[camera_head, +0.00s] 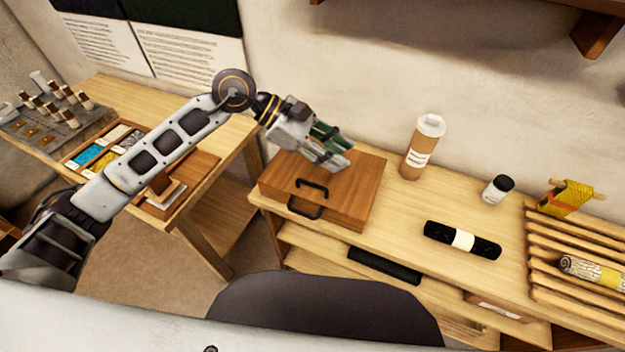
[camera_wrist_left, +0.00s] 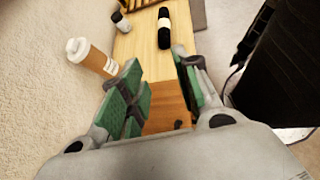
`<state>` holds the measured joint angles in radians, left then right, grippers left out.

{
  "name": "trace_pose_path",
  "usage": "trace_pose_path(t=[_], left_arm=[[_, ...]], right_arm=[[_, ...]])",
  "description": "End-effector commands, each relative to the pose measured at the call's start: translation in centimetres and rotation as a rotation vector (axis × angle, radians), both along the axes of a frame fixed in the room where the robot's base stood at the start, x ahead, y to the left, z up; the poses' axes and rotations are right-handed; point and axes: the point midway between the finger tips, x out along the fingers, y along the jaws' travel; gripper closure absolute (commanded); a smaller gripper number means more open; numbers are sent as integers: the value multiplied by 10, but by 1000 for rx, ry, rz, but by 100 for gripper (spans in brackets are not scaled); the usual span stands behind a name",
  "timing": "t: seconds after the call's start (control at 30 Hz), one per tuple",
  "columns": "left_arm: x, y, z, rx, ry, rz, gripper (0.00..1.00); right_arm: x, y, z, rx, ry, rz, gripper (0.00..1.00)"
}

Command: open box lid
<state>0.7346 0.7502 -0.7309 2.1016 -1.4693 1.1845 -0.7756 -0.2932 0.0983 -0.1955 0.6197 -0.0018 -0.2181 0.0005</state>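The wooden box (camera_head: 345,198) is closed and sits at the left end of the light wood bench. Two dark handles (camera_head: 311,187) show, one on the lid and one at the front side. My left gripper (camera_head: 340,152) is above the back part of the lid, pointing right. In the left wrist view its green-padded fingers (camera_wrist_left: 155,100) are apart with nothing between them, and part of the brown box lid (camera_wrist_left: 167,103) shows behind them. I cannot tell whether the fingers touch the lid. My right gripper is not in view.
A brown cup with a white lid (camera_head: 424,148) stands right of the box. A black roll with a white band (camera_head: 462,240), a small jar (camera_head: 497,189) and a slatted rack (camera_head: 560,255) are farther right. A second table (camera_head: 118,95) with trays stands at left.

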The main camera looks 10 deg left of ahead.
Motion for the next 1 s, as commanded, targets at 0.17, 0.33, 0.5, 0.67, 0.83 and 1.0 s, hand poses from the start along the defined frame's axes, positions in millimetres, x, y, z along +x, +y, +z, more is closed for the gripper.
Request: trace_pose_path(t=[0.17, 0.33, 0.5, 0.67, 0.83, 1.0], left_arm=[[16, 43, -21, 236, -97, -37, 68], [30, 83, -32, 422, -155, -57, 68], [36, 105, -35, 520, -177, -66, 68], [38, 109, -35, 537, -180, -68, 68], [37, 109, -35, 535, -180, -68, 68], [37, 108, -37, 534, -179, -68, 68]], right_arm=[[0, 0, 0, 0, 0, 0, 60], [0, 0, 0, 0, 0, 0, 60], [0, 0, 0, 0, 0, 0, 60], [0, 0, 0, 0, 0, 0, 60], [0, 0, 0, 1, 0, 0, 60], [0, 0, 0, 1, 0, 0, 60]])
